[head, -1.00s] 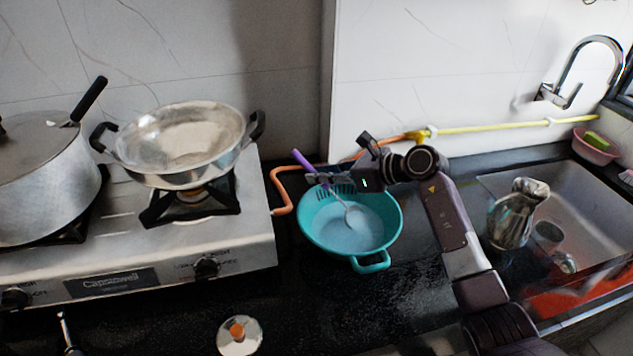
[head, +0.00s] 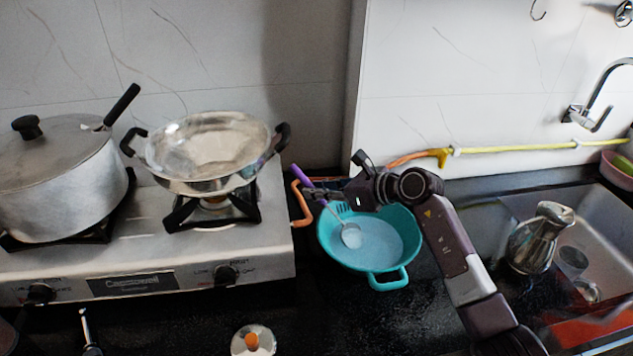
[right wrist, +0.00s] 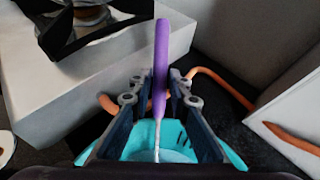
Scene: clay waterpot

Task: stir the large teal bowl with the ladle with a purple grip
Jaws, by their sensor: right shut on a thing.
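The large teal bowl (head: 388,281) stands on the dark counter between the stove and the sink, with pale liquid inside. The ladle's purple grip (head: 300,176) leans up over the bowl's back left rim. Its metal head (head: 351,236) is in the left part of the bowl, at the liquid. My right gripper (head: 318,193) is shut on the ladle near the lower grip, above the bowl's rim. In the right wrist view the purple grip (right wrist: 161,62) stands between the two fingers (right wrist: 160,98), with the teal bowl (right wrist: 232,155) below.
A steel wok (head: 210,150) and a lidded pot (head: 60,190) sit on the stove (head: 270,262) at left. A metal pitcher (head: 535,240) stands in the sink at right. An orange hose runs behind the bowl.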

